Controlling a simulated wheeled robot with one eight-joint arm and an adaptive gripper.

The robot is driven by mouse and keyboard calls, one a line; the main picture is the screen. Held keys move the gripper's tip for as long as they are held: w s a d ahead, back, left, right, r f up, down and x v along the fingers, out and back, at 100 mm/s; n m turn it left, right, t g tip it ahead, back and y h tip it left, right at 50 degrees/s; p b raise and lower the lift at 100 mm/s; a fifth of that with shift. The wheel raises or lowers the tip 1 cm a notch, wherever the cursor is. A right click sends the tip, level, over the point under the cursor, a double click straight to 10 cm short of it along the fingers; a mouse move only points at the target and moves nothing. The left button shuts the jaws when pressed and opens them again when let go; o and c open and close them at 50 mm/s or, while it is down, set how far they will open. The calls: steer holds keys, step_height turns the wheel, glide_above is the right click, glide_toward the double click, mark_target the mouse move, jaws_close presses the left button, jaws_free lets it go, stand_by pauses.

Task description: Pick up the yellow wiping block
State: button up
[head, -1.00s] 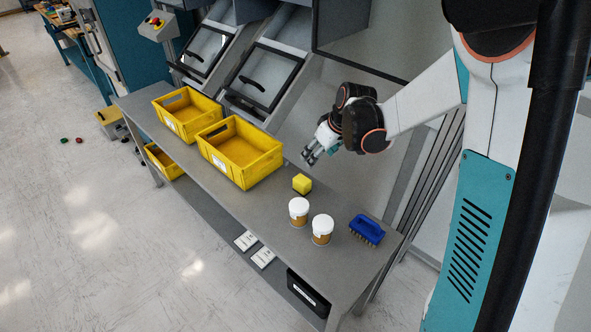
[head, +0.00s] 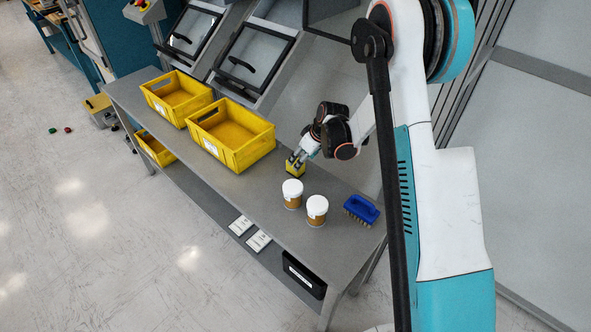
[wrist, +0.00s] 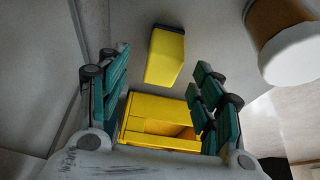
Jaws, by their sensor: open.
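The yellow wiping block (head: 294,170) stands on the grey table, right of the larger yellow crate. My gripper (head: 297,158) is at the block in the head view and hides part of it. In the wrist view the block (wrist: 166,56) shows beyond the open fingers (wrist: 160,95), roughly in line with the gap between them, with a dark strip along its far end. No finger is seen closed on it. I cannot tell whether the fingertips touch it.
Two white-lidded jars (head: 292,193) (head: 317,210) stand close to the block, and a blue brush (head: 361,210) lies farther right. Two yellow crates (head: 238,157) (head: 172,112) sit to the left. One jar (wrist: 288,42) also shows in the wrist view.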

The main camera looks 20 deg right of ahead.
steer(key=shift+a+b+x, duration=0.2)
steer(key=shift+b+x, duration=0.35)
steer(key=shift+x, duration=1.05)
steer(key=shift+a+b+x, duration=0.15)
steer(key=shift+b+x, duration=0.4)
steer(key=shift+x, duration=1)
steer(key=shift+w+r, duration=0.1)
steer(key=shift+r, duration=0.1)
steer(key=c, duration=1)
steer(key=shift+c, duration=0.2)
step_height(320, 180, up, 20)
steer(key=p, duration=0.5)
